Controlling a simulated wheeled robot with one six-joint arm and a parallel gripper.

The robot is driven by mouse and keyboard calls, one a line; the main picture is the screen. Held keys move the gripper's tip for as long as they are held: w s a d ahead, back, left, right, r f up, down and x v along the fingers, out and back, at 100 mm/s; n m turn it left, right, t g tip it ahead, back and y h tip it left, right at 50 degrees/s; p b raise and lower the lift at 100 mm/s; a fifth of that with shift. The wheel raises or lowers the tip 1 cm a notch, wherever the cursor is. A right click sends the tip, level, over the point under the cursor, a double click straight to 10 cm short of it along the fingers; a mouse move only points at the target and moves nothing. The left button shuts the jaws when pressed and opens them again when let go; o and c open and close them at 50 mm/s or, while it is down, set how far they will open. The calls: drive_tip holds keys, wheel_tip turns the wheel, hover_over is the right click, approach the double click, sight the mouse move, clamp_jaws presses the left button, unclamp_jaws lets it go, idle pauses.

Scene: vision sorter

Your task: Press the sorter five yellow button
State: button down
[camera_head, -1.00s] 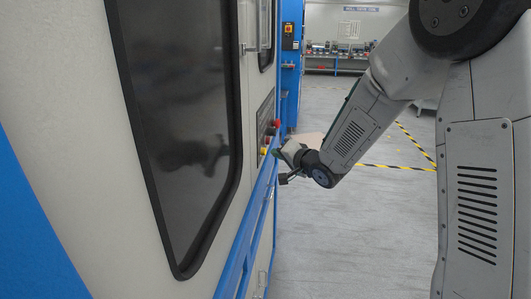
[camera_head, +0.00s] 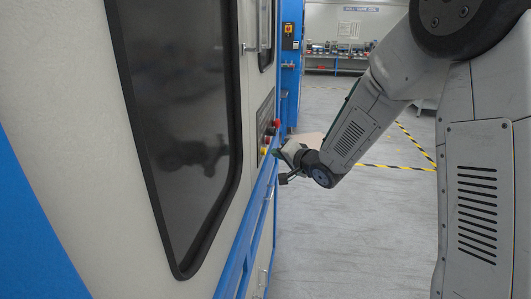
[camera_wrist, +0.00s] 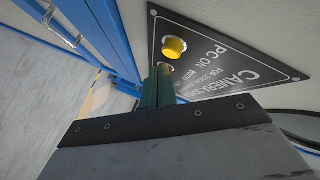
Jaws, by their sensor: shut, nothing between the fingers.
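The yellow button (camera_wrist: 174,48) stands out from a black panel (camera_wrist: 230,62) in the wrist view. The panel's lettering, including "PC ON" and "CAMERA", is upside down there. In the head view the yellow button (camera_head: 263,151) is small, on the sorter's side panel below a red button (camera_head: 276,123). My gripper (camera_wrist: 157,82) is shut and empty, its tips just short of the yellow button in the wrist view. A second round button beside the tips is partly hidden by them. In the head view my gripper (camera_head: 278,153) is at the panel; I cannot tell whether it touches.
The sorter's blue rail (camera_head: 243,235) runs along its side just below the panel. A dark window (camera_head: 180,130) fills the near side of the sorter. Open grey floor (camera_head: 340,235) lies to the right, with yellow-black tape lines.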

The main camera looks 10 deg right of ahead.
drive_tip(key=shift+a, duration=0.1)
idle(0.3)
drive_tip(key=shift+w+a, duration=0.2)
drive_tip(key=shift+a, duration=0.1)
drive_tip(key=shift+w+a, duration=0.15)
drive_tip(key=shift+a, duration=0.2)
idle(0.7)
drive_tip(key=shift+d, duration=0.1)
drive_tip(key=shift+s+d, duration=0.35)
drive_tip(key=shift+d, duration=0.3)
drive_tip(key=shift+s+d, duration=0.3)
drive_tip(key=shift+d, duration=0.5)
drive_tip(key=shift+s+d, duration=0.35)
drive_tip(key=shift+d, duration=0.4)
drive_tip(key=shift+s+d, duration=0.3)
drive_tip(key=shift+d, duration=0.5)
